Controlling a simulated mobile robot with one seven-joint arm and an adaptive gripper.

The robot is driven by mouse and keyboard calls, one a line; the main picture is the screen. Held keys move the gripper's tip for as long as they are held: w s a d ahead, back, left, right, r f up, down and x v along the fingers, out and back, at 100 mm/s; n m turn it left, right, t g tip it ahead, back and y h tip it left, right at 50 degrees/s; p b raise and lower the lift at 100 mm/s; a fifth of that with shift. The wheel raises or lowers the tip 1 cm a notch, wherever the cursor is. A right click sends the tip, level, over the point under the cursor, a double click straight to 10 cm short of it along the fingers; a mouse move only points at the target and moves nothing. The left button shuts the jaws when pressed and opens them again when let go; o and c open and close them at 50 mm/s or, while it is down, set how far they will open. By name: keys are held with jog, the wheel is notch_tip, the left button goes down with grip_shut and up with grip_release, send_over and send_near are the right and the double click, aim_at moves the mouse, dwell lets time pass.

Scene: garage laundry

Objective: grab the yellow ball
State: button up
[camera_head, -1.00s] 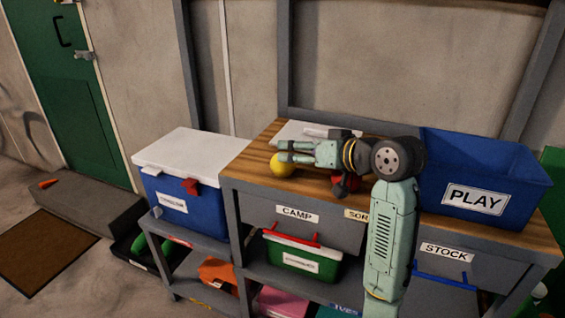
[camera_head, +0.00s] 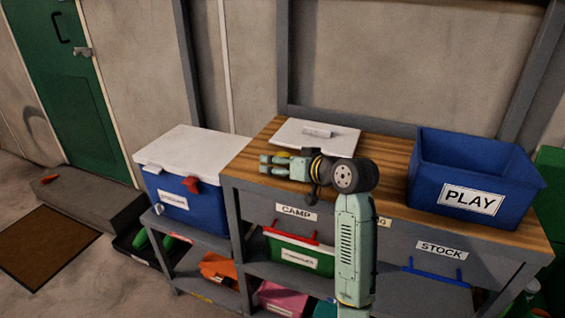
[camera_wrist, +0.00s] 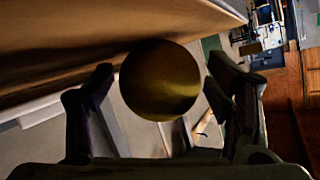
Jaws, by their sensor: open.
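The yellow ball (camera_wrist: 160,80) shows in the wrist view, dark and shaded, between the two fingertips of my gripper (camera_wrist: 164,84). A gap shows on the left side; the right fingertip looks close to it, and I cannot tell whether they touch. In the head view only a small yellow part of the ball (camera_head: 282,154) shows behind my gripper (camera_head: 267,164), near the left front edge of the wooden worktop (camera_head: 395,165). My gripper is open and points left, low at the worktop's front edge. Its fingers and wrist hide most of the ball.
A blue PLAY bin (camera_head: 430,180) stands on the right of the worktop. A blue cooler with a white lid (camera_head: 190,150) stands to the left. Labelled drawers and shelves sit below.

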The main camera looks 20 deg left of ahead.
jog(key=shift+c, duration=0.5)
jog(key=c, duration=1.2)
jog(key=shift+o, duration=0.2)
jog(key=shift+r, duration=0.1)
